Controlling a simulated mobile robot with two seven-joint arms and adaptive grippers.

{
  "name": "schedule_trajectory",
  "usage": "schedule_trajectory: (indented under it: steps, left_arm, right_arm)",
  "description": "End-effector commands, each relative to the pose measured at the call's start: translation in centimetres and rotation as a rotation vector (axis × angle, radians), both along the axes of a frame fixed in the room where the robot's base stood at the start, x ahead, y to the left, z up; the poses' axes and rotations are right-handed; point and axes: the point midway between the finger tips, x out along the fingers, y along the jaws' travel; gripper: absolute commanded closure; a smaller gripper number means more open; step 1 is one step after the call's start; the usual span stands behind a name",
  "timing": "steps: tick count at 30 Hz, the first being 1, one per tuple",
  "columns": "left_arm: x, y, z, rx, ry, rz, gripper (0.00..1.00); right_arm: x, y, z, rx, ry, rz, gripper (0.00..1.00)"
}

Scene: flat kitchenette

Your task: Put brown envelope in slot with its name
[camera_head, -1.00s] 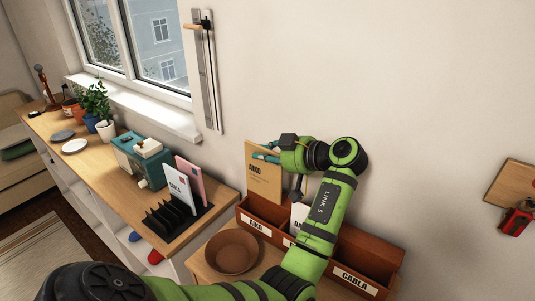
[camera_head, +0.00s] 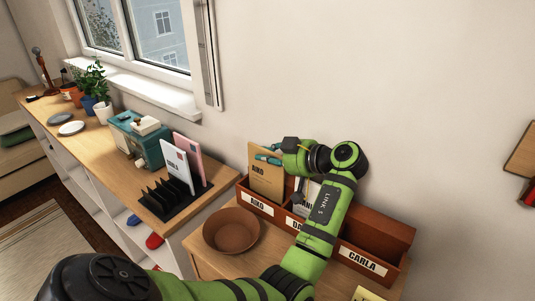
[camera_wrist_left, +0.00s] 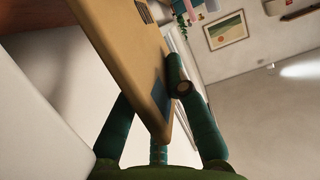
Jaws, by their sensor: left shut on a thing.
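The brown envelope (camera_head: 266,181), marked AIKO, stands nearly upright at the left end of the brown wooden sorter (camera_head: 378,240). Its lower edge is hidden behind the front wall of the slot labelled AIKO (camera_head: 258,204), so its bottom end is inside that slot; I cannot tell if it touches the floor. My left gripper (camera_head: 268,156) is shut on the envelope's upper part. In the left wrist view the envelope (camera_wrist_left: 128,45) runs between the teal fingers (camera_wrist_left: 150,112). My right gripper is not in view.
A white envelope (camera_head: 304,194) stands in the middle slot, partly behind my arm. The CARLA slot (camera_head: 362,259) looks empty. A brown bowl (camera_head: 231,232) sits left of the sorter. A black rack (camera_head: 174,201) holds white and pink envelopes on the counter.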

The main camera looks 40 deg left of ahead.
Motion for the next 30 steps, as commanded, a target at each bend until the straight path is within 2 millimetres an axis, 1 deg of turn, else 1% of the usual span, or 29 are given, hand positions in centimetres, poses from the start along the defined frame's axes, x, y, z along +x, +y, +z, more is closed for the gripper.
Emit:
schedule_trajectory:
  steps: [1, 8, 9, 11, 20, 23, 26, 30]
  left_arm:
    - [0.0, 0.0, -0.2, 0.0, 0.0, 0.0, 1.0]
    - [0.0, 0.0, -0.2, 0.0, 0.0, 0.0, 1.0]
    - [0.0, 0.0, -0.2, 0.0, 0.0, 0.0, 0.82]
    - [0.0, 0.0, -0.2, 0.0, 0.0, 0.0, 0.58]
    - [0.0, 0.0, -0.2, 0.0, 0.001, 0.0, 0.58]
    - [0.1, -0.4, -0.1, -0.001, 0.0, -0.001, 0.58]
    - [0.2, -1.4, 0.3, -0.001, 0.0, -0.002, 0.58]
    - [0.6, -4.0, 1.3, -0.002, -0.001, -0.005, 0.58]
  right_arm:
    - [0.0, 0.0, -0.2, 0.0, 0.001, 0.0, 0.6]
    - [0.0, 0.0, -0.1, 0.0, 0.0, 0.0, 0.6]
    - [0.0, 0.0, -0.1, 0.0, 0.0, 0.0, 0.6]
    - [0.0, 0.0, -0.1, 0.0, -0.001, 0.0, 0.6]
    - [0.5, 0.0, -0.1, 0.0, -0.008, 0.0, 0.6]
    - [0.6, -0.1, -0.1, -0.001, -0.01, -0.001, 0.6]
    - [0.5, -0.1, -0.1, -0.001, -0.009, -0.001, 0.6]
    - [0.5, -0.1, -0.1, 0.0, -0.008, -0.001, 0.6]
